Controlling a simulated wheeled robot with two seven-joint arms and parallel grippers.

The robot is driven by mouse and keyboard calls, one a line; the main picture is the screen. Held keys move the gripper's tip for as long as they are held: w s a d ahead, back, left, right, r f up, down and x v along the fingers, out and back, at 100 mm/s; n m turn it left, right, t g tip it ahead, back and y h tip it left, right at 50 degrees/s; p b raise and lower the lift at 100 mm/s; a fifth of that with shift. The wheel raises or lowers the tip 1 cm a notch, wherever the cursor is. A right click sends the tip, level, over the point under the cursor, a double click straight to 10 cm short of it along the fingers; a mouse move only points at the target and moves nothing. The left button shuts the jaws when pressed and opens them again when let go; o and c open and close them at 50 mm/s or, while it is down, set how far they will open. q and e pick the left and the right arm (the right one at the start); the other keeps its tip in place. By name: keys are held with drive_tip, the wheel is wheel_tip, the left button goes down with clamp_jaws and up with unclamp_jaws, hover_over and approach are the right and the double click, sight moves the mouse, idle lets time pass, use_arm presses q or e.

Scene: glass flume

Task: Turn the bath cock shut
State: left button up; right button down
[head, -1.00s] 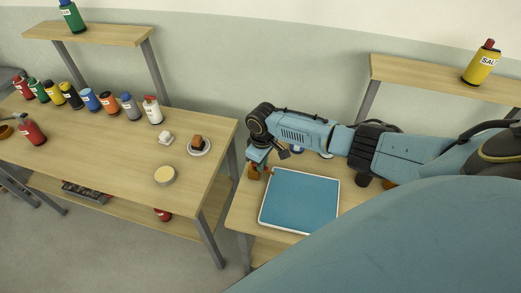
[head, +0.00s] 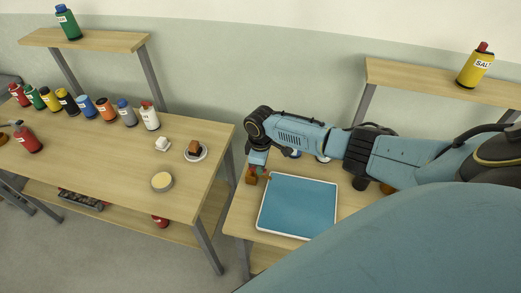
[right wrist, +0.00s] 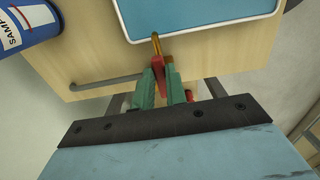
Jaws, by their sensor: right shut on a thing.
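The bath (head: 297,207) is a shallow white-rimmed basin with a flat blue surface. It lies on the right-hand table, and its edge shows in the right wrist view (right wrist: 190,32). The bath cock stands at the bath's left edge in the head view, mostly covered by my gripper. In the right wrist view its brass stem (right wrist: 156,45) points toward the bath, and its red handle (right wrist: 169,76) sits between green fingers. My right gripper (right wrist: 164,86) is shut on that red handle; in the head view it (head: 257,167) reaches down at the cock. My left gripper is out of view.
A blue-and-white sample container (right wrist: 20,28) stands near the bath. A shelf with a yellow bottle (head: 474,67) is behind my right arm.

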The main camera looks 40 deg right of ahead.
drive_tip(key=c, duration=1.4)
unclamp_jaws()
drive_tip(key=shift+c, duration=0.2)
drive_tip(key=shift+r, duration=0.15)
wheel_tip(320, 180, up, 13)
